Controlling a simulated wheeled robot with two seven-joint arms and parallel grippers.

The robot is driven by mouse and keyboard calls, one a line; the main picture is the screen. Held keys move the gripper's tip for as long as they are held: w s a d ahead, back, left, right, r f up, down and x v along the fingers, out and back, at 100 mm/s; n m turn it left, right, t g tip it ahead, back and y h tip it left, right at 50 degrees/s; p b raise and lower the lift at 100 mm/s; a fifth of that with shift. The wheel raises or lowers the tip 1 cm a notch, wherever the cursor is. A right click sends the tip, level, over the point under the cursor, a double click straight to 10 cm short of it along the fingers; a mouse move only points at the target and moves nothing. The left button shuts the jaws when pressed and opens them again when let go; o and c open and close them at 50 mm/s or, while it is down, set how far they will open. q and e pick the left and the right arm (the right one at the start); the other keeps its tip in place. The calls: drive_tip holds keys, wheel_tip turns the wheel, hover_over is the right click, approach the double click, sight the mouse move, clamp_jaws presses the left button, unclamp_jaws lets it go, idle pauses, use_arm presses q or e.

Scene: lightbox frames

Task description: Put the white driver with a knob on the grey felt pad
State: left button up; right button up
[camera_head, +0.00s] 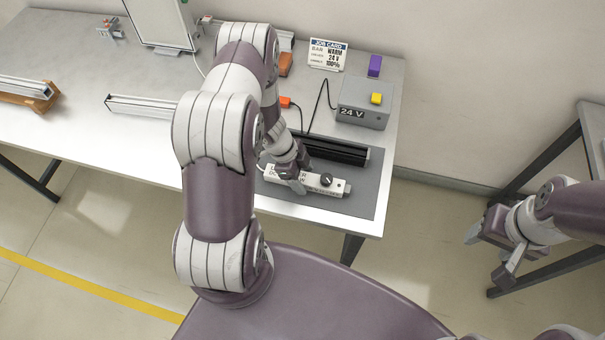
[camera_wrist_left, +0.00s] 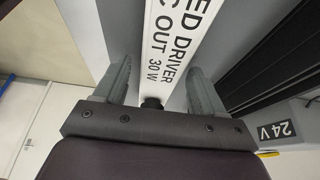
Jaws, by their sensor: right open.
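The white driver (camera_head: 336,186) with a black knob lies over the grey felt pad (camera_head: 367,196), at the near right of the workbench. My left gripper (camera_head: 297,184) is low over the left part of the driver. In the left wrist view the driver (camera_wrist_left: 172,50) runs between the two open fingers (camera_wrist_left: 157,88), with a gap showing beside the left finger. My arm hides part of the driver's left end in the head view. My right gripper (camera_head: 490,254) is open and empty, off the bench at the right.
A black ribbed bar (camera_head: 335,150) lies behind the driver on the pad. A grey 24 V box (camera_head: 362,108) with a yellow block stands behind it. A job card (camera_head: 327,55), a purple block (camera_head: 375,66) and an orange connector (camera_head: 285,102) are further back. Cables cross there.

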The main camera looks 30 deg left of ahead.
use_arm(q)
drive_tip(key=shift+r, duration=0.15)
drive_tip(key=p+v, duration=0.1)
drive_tip(key=v, duration=1.1)
drive_tip(key=w+r+n+t+y, duration=0.4)
drive_tip(key=w+r+n, duration=0.2)
drive_tip(key=r, duration=0.3)
drive_tip(key=s+d+r+n+g, duration=0.1)
drive_tip(key=s+d+r+n, duration=0.2)
drive_tip(key=s, duration=0.4)
drive_tip(key=s+d+r+n+g, duration=0.2)
drive_tip(key=s+d+r+n, duration=0.1)
drive_tip(key=s+d+n, duration=0.3)
drive_tip(key=shift+s+d+g, duration=0.3)
drive_tip(key=shift+s+d, duration=0.15)
